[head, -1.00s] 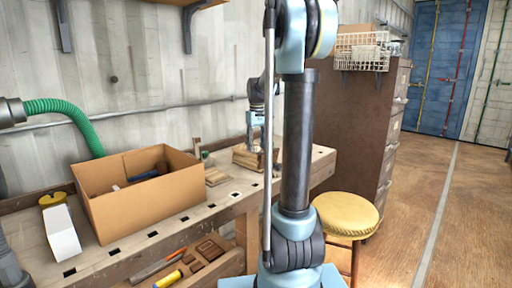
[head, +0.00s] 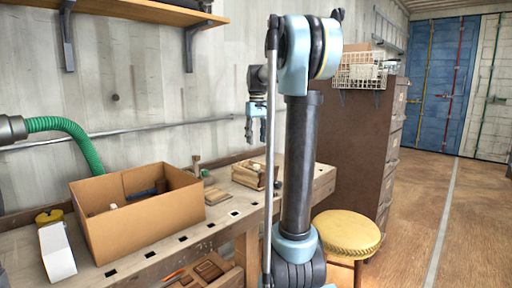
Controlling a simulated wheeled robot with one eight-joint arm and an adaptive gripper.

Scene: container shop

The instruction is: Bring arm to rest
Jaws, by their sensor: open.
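My gripper (head: 256,130) hangs from my arm left of its upright link, pointing down, its two fingers apart and nothing visible between them. It is in the air above the workbench (head: 215,220), over a small wooden box (head: 246,174) near the bench's far end, and clear of it. My arm (head: 298,150) stands upright in the middle of the head view and hides part of the bench and box behind it.
An open cardboard box (head: 150,225) with a few items inside stands on the bench. A green hose (head: 75,133) hangs at the left. A yellow stool (head: 347,233) and a brown cabinet (head: 352,150) stand right of my arm. Floor at the right is clear.

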